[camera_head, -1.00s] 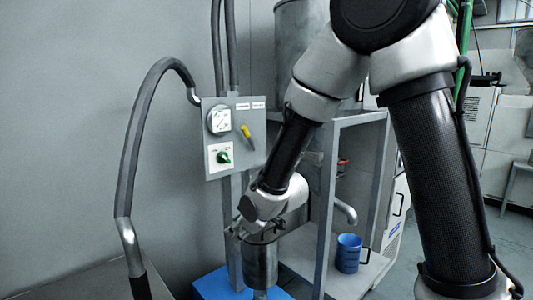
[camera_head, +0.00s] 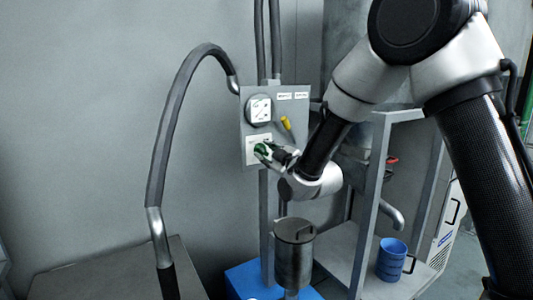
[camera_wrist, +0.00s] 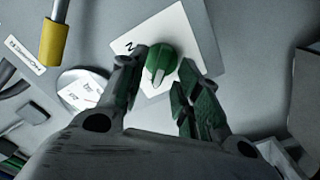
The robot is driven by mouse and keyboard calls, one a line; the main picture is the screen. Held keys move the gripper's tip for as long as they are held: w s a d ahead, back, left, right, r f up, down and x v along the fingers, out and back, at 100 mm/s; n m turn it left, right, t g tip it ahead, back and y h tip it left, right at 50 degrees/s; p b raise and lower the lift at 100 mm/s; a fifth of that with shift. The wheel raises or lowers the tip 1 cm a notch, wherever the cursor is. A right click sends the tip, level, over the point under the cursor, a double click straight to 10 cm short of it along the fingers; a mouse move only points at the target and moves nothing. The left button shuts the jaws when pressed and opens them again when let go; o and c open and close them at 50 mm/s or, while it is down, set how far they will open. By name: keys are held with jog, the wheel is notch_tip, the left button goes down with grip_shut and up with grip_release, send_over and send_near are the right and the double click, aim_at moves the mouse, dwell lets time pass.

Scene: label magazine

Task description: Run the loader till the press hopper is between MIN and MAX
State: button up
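A grey control panel (camera_head: 292,110) stands on a post by the wall. It carries a round dial or gauge (camera_head: 259,109), a yellow-tipped lever (camera_head: 286,124) and a green rotary knob (camera_head: 262,149) on a white plate. The wrist view shows the green knob (camera_wrist: 162,62) with a pale pointer mark, beyond and between my fingertips. My gripper (camera_wrist: 156,85) is open, its two fingers apart around the near side of the knob; contact cannot be told. The yellow lever (camera_wrist: 53,42) is at upper left there. No MIN or MAX marks can be read.
A metal canister (camera_head: 294,262) stands below the panel above a blue base (camera_head: 255,280). A blue mug (camera_head: 391,260) sits on a frame shelf at right, near a bent pipe (camera_head: 392,213). A grey hose (camera_head: 167,130) arches at left.

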jog(key=shift+w+a, duration=0.35)
jog(key=shift+w, duration=0.15)
jog(key=shift+c, duration=0.5)
grip_shut()
